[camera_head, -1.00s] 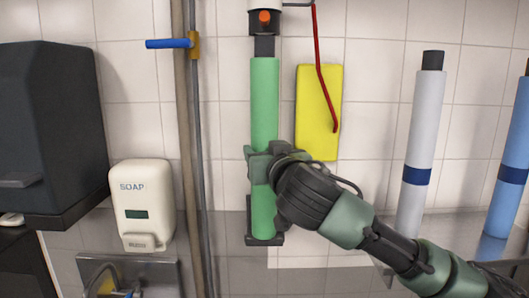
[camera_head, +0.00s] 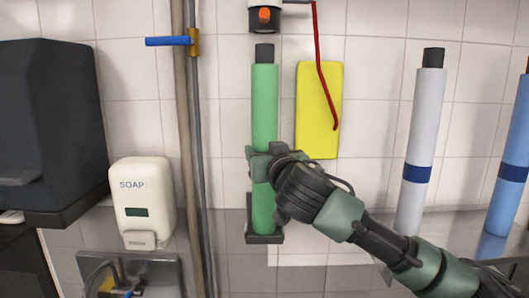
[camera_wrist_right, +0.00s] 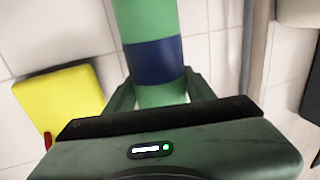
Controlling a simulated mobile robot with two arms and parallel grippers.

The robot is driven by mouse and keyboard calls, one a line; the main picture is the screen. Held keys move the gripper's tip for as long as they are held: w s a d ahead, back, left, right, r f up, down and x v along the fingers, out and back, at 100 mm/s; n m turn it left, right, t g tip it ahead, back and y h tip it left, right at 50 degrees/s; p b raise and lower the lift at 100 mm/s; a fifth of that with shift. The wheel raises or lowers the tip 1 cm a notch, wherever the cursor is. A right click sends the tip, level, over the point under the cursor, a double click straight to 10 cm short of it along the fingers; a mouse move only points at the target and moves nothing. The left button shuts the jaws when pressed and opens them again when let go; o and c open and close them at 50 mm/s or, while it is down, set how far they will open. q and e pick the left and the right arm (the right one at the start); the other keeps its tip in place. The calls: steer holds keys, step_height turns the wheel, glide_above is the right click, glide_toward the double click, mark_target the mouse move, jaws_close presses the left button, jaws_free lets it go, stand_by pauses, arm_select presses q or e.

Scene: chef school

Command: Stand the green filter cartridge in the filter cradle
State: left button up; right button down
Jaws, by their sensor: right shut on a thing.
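The green filter cartridge (camera_head: 264,105) stands upright, with a dark neck at its top. My right gripper (camera_head: 261,164) is shut around its lower half. In the right wrist view the cartridge's dark blue band (camera_wrist_right: 155,61) shows just beyond the fingers (camera_wrist_right: 160,97). The filter cradle (camera_head: 249,222) is a dark bracket low on the wall. The cartridge's foot overlaps its base; I cannot tell whether it touches. Above, the filter head (camera_head: 264,18) with an orange button is apart from the neck by a small gap. My left gripper is out of view.
A yellow panel (camera_head: 318,110) with a red lever (camera_head: 324,85) hangs right of the cartridge. A white cartridge (camera_head: 419,150) and a blue cartridge (camera_head: 510,160) stand at right. Pipes (camera_head: 190,130), a blue-handled valve (camera_head: 168,41) and a soap dispenser (camera_head: 143,203) are at left.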

steer(key=shift+r, duration=0.25)
steer(key=c, duration=0.5)
jaws_free()
steer(key=shift+o, duration=0.2)
steer(key=shift+s, duration=0.15)
steer(key=b+v, duration=0.3)
steer(key=v, duration=0.4)
steer(key=shift+s+d, duration=0.15)
steer(key=shift+s, duration=0.2)
steer(key=shift+f, duration=0.15)
